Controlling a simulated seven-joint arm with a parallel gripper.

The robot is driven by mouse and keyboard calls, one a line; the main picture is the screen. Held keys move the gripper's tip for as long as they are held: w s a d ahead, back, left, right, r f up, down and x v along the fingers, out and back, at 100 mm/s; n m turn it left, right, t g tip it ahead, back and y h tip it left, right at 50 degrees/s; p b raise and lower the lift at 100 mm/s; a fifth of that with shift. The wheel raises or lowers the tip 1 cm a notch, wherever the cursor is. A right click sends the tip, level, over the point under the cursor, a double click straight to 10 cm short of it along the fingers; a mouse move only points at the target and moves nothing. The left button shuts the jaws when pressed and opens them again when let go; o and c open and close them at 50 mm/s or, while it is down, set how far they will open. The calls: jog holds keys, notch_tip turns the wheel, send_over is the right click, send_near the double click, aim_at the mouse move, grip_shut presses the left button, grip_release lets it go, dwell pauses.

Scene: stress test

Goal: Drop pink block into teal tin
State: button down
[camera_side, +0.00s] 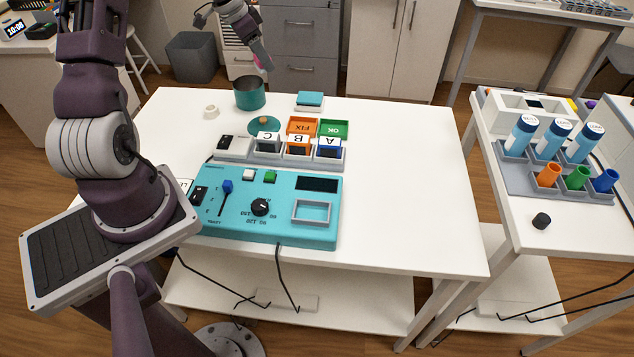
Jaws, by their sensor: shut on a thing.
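The teal tin (250,101) stands open at the back of the white table, left of centre. Its teal lid (259,126) with a small knob lies on the table just in front of it. My gripper (264,62) is above the tin and slightly to its right in the picture, reaching down from the top. It is shut on the pink block (261,63), which shows as a small pink patch at the fingertips. The block is apart from the tin's rim. The inside of the tin is mostly hidden.
A white roll (211,112) lies left of the tin, and a teal-topped box (310,100) lies to its right. In front are lettered blocks in a grey rack (262,156), orange and green trays, and a teal control panel (270,228). The table's right side is clear.

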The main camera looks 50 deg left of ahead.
jog(key=s+a+r+n, duration=0.1)
jog(key=a+r+n, duration=0.1)
jog(key=a, duration=0.4)
jog(key=shift+y, duration=0.4)
jog(key=shift+s+a+f, duration=0.1)
jog(key=shift+f, duration=1.3)
jog(key=shift+s+a+f, duration=0.1)
jog(key=shift+f, duration=1.3)
jog(key=c, duration=0.7)
grip_release()
jog(key=shift+o, duration=0.2)
